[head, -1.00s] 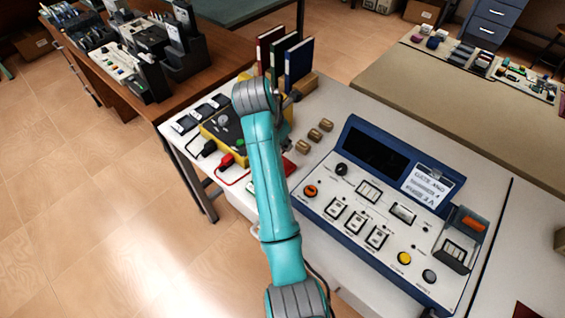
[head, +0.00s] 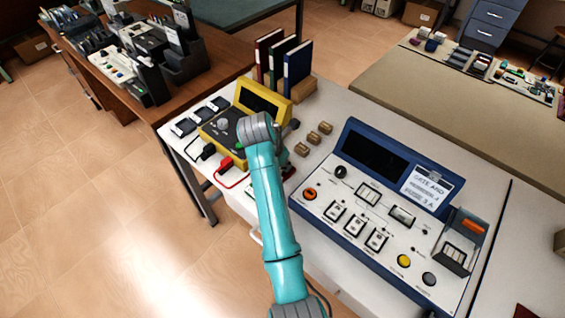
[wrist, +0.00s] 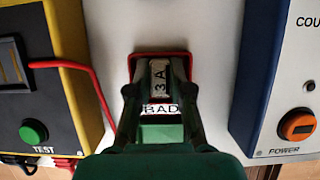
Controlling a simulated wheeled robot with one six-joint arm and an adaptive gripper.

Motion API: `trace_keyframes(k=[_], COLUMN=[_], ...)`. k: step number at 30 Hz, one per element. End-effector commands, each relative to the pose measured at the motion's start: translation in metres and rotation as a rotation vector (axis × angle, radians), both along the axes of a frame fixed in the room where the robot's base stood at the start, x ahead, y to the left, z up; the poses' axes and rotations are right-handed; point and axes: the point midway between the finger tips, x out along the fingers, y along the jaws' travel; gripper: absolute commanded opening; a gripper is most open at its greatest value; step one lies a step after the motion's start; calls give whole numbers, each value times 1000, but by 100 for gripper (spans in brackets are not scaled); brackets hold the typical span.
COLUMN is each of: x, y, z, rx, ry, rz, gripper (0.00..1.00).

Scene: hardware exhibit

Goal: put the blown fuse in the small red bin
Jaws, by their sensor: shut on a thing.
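My gripper (wrist: 160,90) shows in the wrist view with its two dark green fingers shut on the blown fuse (wrist: 159,79). In the head view my arm hides the gripper and fuse, and a dark red bit of the bin (head: 289,173) shows beside the arm.
A yellow tester (head: 262,97) with a red lead stands left of the bin. A blue-framed test panel (head: 345,215) stands to the right. Several small brown blocks (head: 313,139) and upright binders (head: 298,65) lie further back.

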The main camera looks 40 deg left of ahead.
Motion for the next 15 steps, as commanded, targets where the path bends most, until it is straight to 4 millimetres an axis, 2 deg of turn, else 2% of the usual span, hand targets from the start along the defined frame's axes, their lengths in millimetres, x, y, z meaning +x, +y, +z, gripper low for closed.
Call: trace_keyframes(k=[1,2,3,11,15], x=[0,0,0,0,-1], y=[0,0,0,0,1], z=[-2,-1,-1,-1,7], rx=[-1,0,0,0,2], ry=[1,1,1,0,-1], rz=[0,0,0,0,1], gripper=[0,27,30,30,30])
